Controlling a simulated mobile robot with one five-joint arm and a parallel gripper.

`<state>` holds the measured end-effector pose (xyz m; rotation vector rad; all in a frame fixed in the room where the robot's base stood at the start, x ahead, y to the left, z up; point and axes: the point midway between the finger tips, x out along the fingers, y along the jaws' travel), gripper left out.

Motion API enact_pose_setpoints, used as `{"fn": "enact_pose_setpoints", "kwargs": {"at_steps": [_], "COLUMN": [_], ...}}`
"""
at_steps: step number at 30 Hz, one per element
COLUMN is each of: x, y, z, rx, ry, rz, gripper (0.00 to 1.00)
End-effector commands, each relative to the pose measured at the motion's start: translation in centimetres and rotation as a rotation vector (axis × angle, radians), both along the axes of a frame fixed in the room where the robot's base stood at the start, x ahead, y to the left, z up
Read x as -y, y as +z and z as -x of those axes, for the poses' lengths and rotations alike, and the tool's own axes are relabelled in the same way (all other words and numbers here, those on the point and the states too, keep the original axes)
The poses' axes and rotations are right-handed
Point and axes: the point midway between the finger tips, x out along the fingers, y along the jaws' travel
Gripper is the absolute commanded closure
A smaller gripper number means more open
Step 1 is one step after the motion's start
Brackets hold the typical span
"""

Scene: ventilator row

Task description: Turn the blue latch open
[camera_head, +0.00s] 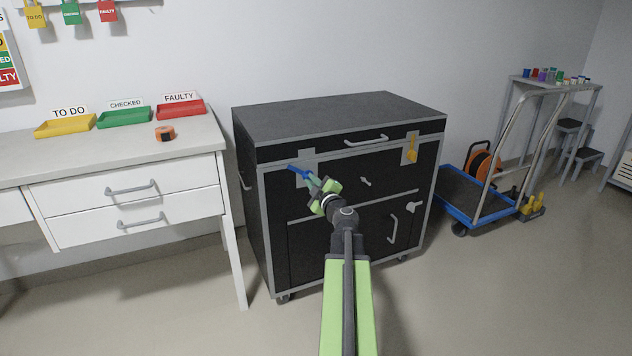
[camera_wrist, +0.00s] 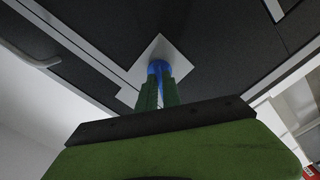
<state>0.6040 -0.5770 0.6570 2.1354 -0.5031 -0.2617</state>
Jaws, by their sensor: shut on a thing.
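The blue latch (camera_head: 297,169) is on a light plate at the upper left of the black cabinet's front (camera_head: 276,222). Its visible part slants up to the left from my gripper in the head view. My green gripper (camera_head: 314,182) is at the latch, with its fingers shut on it. In the wrist view the fingers (camera_wrist: 160,93) close around the blue latch (camera_wrist: 158,67) in front of the pale plate (camera_wrist: 163,48). Part of the latch is hidden by the fingers.
A white desk (camera_head: 190,146) with coloured trays stands to the left. A blue-edged trolley (camera_head: 470,198) stands to the right. Floor is clear before the cabinet.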

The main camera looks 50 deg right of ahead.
Motion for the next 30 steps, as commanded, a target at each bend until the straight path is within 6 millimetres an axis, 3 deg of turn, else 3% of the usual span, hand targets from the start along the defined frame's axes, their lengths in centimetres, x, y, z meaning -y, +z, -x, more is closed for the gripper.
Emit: {"fn": "enact_pose_setpoints", "kwargs": {"at_steps": [15,30], "x": [0.13,-0.01], "y": [-0.04,-0.13], "z": [0.09,0.03], "rx": [-0.172,-0.224], "ry": [-0.002,-0.001], "rz": [0.343,0.436], "gripper": [1.0,1.0]}}
